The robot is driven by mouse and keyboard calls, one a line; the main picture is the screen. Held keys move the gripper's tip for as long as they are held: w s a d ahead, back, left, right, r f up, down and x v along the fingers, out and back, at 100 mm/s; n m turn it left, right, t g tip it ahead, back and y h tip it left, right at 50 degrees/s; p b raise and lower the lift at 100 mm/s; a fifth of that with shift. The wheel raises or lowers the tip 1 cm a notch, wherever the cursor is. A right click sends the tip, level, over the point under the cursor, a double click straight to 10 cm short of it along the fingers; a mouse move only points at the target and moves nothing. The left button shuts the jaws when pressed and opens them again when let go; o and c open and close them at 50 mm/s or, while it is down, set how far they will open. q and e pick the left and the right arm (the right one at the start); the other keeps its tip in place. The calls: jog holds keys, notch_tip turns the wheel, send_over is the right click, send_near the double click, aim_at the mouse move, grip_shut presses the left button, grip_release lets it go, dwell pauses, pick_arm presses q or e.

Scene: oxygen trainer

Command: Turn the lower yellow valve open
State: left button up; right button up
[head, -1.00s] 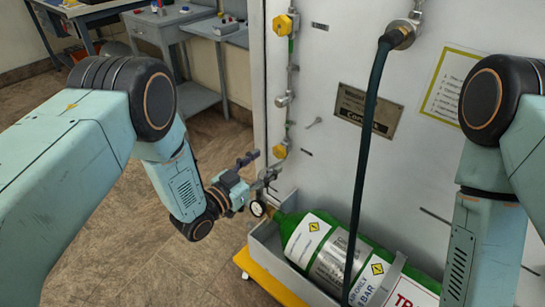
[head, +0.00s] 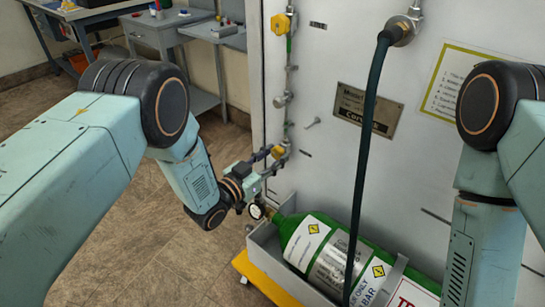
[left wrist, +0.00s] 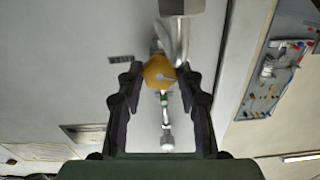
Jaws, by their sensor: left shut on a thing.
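The lower yellow valve (head: 279,152) sits on a thin vertical pipe near the left edge of the pale upright panel. My left gripper (head: 272,156) is at this valve in the head view. In the left wrist view the yellow knob (left wrist: 159,72) lies between the two fingertips, and my left gripper (left wrist: 160,78) is shut on it. The fingers partly cover the valve in the head view, and its handle angle is hard to tell. The upper yellow valve (head: 281,24) is higher on the same pipe. My right gripper is not in view.
A green cylinder (head: 318,228) lies in a grey tray (head: 268,262) below the valve, with a round gauge (head: 256,211) at its neck. A dark hose (head: 366,140) hangs in front of the panel. Benches (head: 160,22) stand at the back left. Floor is clear left.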

pick_arm(q)
jog(key=c, duration=0.5)
jog(key=shift+n, duration=0.3)
jog(key=shift+n+p, duration=0.55)
jog(key=shift+n, duration=0.65)
jog(key=shift+n+p, duration=0.45)
jog(key=shift+n, duration=1.45)
jog(key=o, duration=1.2)
jog(key=shift+c, duration=0.2)
